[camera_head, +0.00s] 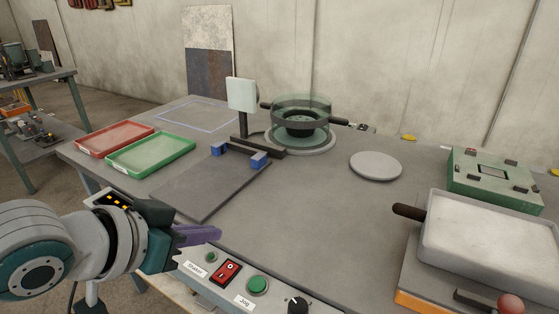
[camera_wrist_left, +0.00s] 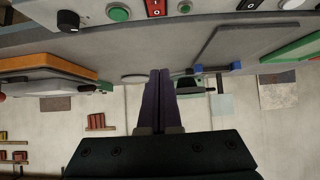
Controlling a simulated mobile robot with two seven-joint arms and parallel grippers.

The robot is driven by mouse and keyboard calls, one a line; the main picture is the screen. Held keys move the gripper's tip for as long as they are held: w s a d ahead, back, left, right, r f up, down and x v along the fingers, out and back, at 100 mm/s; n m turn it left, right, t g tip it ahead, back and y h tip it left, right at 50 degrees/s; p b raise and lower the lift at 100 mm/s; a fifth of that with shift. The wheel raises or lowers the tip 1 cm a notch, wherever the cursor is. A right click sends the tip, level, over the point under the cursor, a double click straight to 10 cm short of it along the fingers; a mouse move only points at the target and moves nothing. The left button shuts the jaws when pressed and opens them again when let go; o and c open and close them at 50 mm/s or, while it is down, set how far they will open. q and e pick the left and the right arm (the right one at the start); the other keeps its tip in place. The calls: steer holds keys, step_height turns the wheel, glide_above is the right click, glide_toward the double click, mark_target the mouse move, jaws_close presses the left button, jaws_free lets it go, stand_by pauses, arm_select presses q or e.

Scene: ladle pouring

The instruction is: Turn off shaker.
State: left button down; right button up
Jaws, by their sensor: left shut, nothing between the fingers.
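The shaker's red rocker switch (camera_head: 226,271) sits on the front panel of the table, beside a label reading "Shaker". It also shows at the top of the left wrist view (camera_wrist_left: 155,7). My left gripper (camera_head: 216,233) is shut and empty, its purple fingers together just above and behind the front panel, apart from the switch. In the left wrist view the closed fingers (camera_wrist_left: 158,88) point up toward the switch. The shaker (camera_head: 302,122), with a clear ring and dark bowl, stands at the back of the table. My right gripper is not in view.
A green button (camera_head: 257,285) and a black knob (camera_head: 298,305) lie right of the switch; a small green light (camera_head: 211,257) is left. Red (camera_head: 115,137) and green (camera_head: 150,153) trays stand at the left. A white-filled pan (camera_head: 487,241) stands at the right. The middle table is clear.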

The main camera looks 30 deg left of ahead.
arm_select(q)
steer(key=shift+s+a+r+p, duration=0.1)
steer(key=shift+s+r+p, duration=0.05)
steer(key=shift+s+r, duration=0.5)
steer(key=shift+s+r+p, duration=0.15)
steer(key=shift+s+r, duration=0.3)
steer(key=shift+r, duration=0.35)
steer(key=s+d+r+m+g+p, duration=0.1)
steer(key=s+d+r+g+p, duration=0.2)
steer(key=s+r+p, duration=0.35)
steer(key=s+d+r+g+p, duration=0.4)
steer(key=s, duration=0.5)
step_height(320, 180, up, 35)
steer(key=p, duration=3.5)
steer(key=shift+a+r+y, duration=0.15)
steer(key=shift+r+y, duration=0.05)
steer(key=shift+y, duration=0.1)
